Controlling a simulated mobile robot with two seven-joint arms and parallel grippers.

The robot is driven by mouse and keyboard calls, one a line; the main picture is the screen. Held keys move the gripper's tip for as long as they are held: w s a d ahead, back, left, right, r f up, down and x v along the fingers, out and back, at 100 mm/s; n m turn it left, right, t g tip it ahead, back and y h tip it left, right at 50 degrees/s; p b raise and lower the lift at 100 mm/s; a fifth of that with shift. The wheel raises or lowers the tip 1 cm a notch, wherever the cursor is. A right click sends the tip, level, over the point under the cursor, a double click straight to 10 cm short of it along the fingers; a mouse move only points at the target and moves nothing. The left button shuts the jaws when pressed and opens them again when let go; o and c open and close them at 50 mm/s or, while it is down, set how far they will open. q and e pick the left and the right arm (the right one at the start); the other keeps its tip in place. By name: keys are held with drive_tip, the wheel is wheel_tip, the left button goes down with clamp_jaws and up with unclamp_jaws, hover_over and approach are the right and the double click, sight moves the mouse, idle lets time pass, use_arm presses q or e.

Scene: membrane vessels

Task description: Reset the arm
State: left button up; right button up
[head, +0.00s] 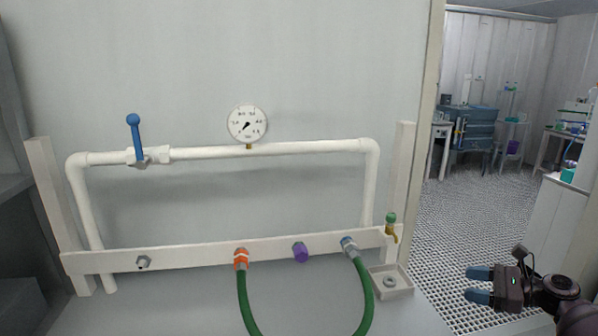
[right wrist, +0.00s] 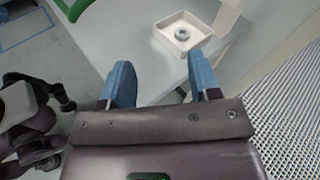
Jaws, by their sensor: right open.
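My right gripper (head: 480,285) is at the lower right of the head view, to the right of the pipe stand and apart from it. Its two blue fingers are apart with nothing between them. In the right wrist view the open fingers (right wrist: 160,85) point towards a small square tray (right wrist: 203,32) with a grey ring (right wrist: 182,34) in it. The tray also shows in the head view (head: 405,291), below a brass tap with a green top (head: 391,222). My left gripper does not show in the head view.
A white pipe (head: 270,150) carries a gauge (head: 247,124) and a blue-handled valve (head: 136,138). A green hose (head: 366,290) loops from orange (head: 241,259) and blue-grey (head: 348,245) fittings, with a purple cap (head: 301,252) between. Open grated floor (head: 480,215) lies to the right.

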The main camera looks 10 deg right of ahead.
drive_tip(key=s+a+f+n+g+h, duration=0.55)
drive_tip(key=s+a+f+n, duration=0.85)
drive_tip(key=s+a+f, duration=0.4)
drive_tip(key=s+a+r+n+h, duration=0.15)
drive_tip(key=s+n+h, duration=0.3)
drive_tip(key=s, duration=0.55)
drive_tip(key=s+r+n+h, duration=0.4)
drive_tip(key=s+r+n, duration=0.15)
drive_tip(key=s, duration=0.25)
drive_tip(key=w+f+t+y, duration=0.1)
drive_tip(key=w+f+t, duration=0.6)
drive_tip(key=f, duration=0.3)
drive_tip(key=shift+w+d+t, duration=0.35)
drive_tip(key=shift+w+d, duration=0.1)
